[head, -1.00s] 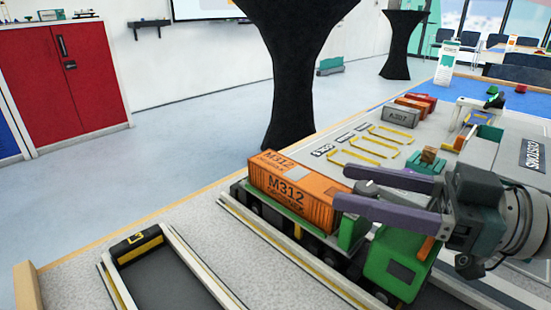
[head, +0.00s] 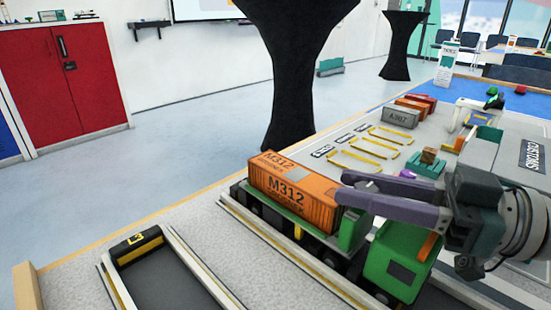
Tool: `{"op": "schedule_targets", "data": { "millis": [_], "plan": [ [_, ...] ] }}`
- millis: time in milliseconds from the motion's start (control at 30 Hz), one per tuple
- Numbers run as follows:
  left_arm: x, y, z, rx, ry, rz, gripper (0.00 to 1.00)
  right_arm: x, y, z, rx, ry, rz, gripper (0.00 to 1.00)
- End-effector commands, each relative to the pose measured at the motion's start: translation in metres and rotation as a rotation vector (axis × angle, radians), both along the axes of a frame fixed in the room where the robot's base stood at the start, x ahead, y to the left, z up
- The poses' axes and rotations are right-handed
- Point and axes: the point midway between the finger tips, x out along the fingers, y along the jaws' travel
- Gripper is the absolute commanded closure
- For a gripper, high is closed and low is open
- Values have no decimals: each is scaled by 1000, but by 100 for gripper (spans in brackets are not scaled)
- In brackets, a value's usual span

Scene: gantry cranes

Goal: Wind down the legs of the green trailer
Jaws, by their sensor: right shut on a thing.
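The green trailer (head: 283,214) stands in a lane on the table with an orange container marked M312 (head: 290,196) on it. A green truck cab (head: 395,268) is at its right end. My right gripper (head: 352,187) reaches in from the right, just above the trailer's right end beside the container. Its purple fingers are shut on a small part, probably the crank, which they mostly hide. I cannot make out the trailer's legs clearly under the deck. My left gripper is not in view.
An empty lane marked L3 (head: 135,240) lies at the left front. Further back are a grey container marked A307 (head: 398,117), orange containers (head: 412,105) and yellow bay outlines (head: 375,146). A black flared column (head: 290,90) stands beyond the table edge.

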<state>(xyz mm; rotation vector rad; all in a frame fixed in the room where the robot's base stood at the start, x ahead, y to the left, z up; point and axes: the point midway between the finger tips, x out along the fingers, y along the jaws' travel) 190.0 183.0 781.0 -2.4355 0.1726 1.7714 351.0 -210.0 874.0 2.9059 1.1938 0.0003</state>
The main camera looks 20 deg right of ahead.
Motion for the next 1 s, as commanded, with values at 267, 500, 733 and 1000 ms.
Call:
{"op": "schedule_targets", "data": {
  "millis": [267, 500, 733, 1000],
  "plan": [
    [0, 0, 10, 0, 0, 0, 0, -1, 1, 2, 2, 4, -29, 100],
    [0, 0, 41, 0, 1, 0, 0, -2, 1, 6, 6, 7, -157, 100],
    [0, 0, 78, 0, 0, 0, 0, -2, 1, 7, 9, 11, -363, 100],
    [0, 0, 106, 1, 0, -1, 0, -1, 1, 3, 9, 12, -620, 100]
  ]
}}
